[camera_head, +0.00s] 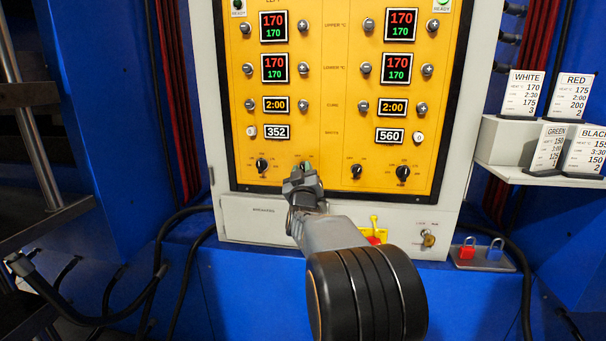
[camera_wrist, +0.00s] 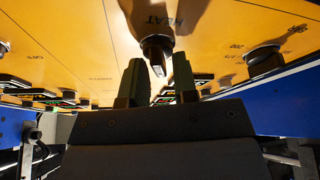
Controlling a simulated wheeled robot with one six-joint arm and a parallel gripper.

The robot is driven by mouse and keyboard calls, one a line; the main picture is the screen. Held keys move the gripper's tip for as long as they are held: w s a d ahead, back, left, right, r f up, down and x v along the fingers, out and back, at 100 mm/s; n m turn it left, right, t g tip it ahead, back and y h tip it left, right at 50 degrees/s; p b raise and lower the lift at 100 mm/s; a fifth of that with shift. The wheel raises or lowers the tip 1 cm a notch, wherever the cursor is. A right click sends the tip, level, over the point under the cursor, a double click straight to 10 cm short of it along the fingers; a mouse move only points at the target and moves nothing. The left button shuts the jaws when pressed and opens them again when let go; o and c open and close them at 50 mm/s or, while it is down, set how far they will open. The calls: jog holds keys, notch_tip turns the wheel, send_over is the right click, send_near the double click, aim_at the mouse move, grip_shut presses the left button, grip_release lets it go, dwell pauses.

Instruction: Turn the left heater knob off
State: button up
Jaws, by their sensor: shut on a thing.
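The yellow control panel (camera_head: 330,140) has a left half and a right half. My gripper (camera_head: 303,183) is at the lower edge of the left half and hides the knob there in the head view. In the wrist view, my gripper (camera_wrist: 160,82) has its two fingers on either side of a dark knob (camera_wrist: 155,48), closed on it. The word HEAT is printed beside this knob, so it is the left heater knob. Its pointer setting cannot be read clearly. Another black knob (camera_head: 262,165) sits to the left of my gripper, and it is apart from the fingers.
Two more knobs, a smaller one (camera_head: 356,171) and a larger one (camera_head: 403,173), are on the right half. Below the panel are a yellow and red switch (camera_head: 375,232) and a key lock (camera_head: 428,240). Padlocks (camera_head: 480,252) and a card shelf (camera_head: 510,150) stand at right.

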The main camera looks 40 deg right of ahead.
jog(key=shift+s+r+n, duration=0.1)
jog(key=shift+n, duration=0.2)
grip_shut()
jog(key=shift+r, duration=0.1)
jog(key=o, duration=0.6)
grip_release()
jog(key=shift+a, duration=0.1)
jog(key=shift+o, duration=0.2)
jog(key=shift+d, duration=0.2)
jog(key=shift+a+f, duration=0.15)
jog(key=shift+f, duration=0.05)
jog(key=shift+s+a, duration=0.15)
jog(key=v, duration=1.3)
jog(key=shift+p, duration=0.4)
jog(key=shift+s, duration=0.15)
